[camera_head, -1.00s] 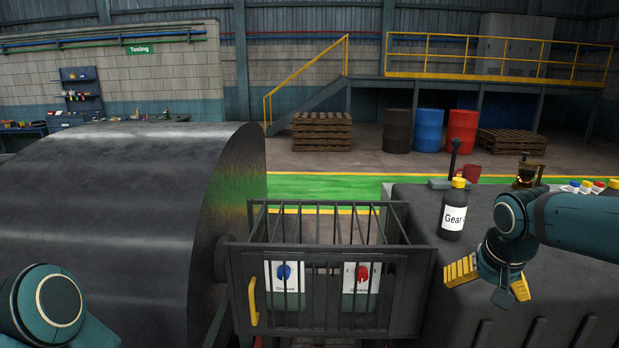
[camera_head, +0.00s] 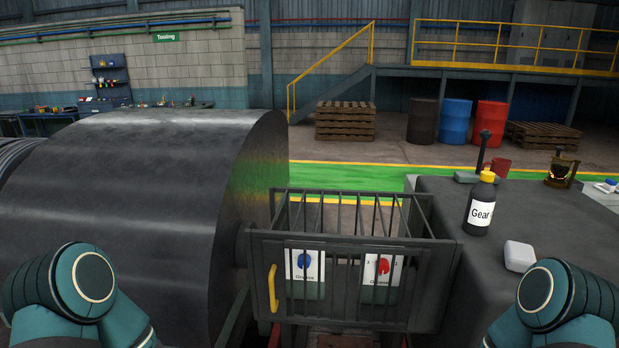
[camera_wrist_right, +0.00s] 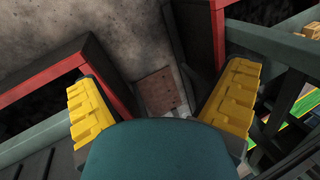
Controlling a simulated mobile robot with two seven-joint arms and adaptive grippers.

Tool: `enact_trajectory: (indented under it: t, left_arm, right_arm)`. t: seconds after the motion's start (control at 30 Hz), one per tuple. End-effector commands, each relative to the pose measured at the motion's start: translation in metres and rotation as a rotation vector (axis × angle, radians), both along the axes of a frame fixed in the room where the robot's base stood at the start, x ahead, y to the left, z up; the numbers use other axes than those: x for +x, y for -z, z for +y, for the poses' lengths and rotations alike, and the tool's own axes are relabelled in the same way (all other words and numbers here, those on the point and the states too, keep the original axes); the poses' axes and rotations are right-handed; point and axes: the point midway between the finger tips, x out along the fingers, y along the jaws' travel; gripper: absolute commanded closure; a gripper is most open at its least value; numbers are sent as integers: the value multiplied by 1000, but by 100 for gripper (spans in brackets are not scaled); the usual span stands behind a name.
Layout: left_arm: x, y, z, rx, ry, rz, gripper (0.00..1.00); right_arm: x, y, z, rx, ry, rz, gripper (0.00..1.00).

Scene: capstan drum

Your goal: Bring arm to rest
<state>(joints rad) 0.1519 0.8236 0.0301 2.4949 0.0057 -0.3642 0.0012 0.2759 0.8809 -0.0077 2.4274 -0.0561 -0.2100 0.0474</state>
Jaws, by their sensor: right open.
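My right arm (camera_head: 560,305) shows at the lower right of the head view, drawn back low, with its gripper below the picture edge. In the right wrist view my right gripper (camera_wrist_right: 165,108) is open, its two yellow fingers wide apart with nothing between them. It points down past dark and red frame bars toward the floor. My left arm (camera_head: 80,290) shows at the lower left of the head view, in front of the large dark drum (camera_head: 130,200). My left gripper is out of view.
A barred guard cage (camera_head: 350,285) with a yellow handle (camera_head: 272,288) stands between my arms. On the dark housing (camera_head: 450,215) at right are a gear oil bottle (camera_head: 482,205), a lever (camera_head: 484,150), a small pale block (camera_head: 519,256) and a brass-coloured piece (camera_head: 562,172).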

Motion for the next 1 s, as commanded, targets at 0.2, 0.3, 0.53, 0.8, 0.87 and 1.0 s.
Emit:
enact_trajectory:
  t: [0.2, 0.3, 0.53, 0.8, 0.87, 1.0]
  left_arm:
    - [0, 0, 0, 0, 0, 0, 100]
    - [0, 10, 0, 0, 1, 0, 100]
    - [-2, 40, -2, 3, 4, 7, 100]
    - [-4, 75, -3, 7, 8, 15, 100]
    - [-5, 81, -4, 8, 9, 16, 100]
    - [-5, 85, -4, 8, 10, 17, 100]
  right_arm:
    - [-45, 21, 17, 9, 9, 48, 2]
    - [-45, 29, 20, 4, 2, 32, 2]
    - [-21, 41, 26, -8, -30, -40, 2]
    - [7, 50, 37, -19, -71, -130, 2]
    - [12, 51, 39, -19, -78, -147, 2]
    - [16, 50, 42, -20, -86, -164, 2]
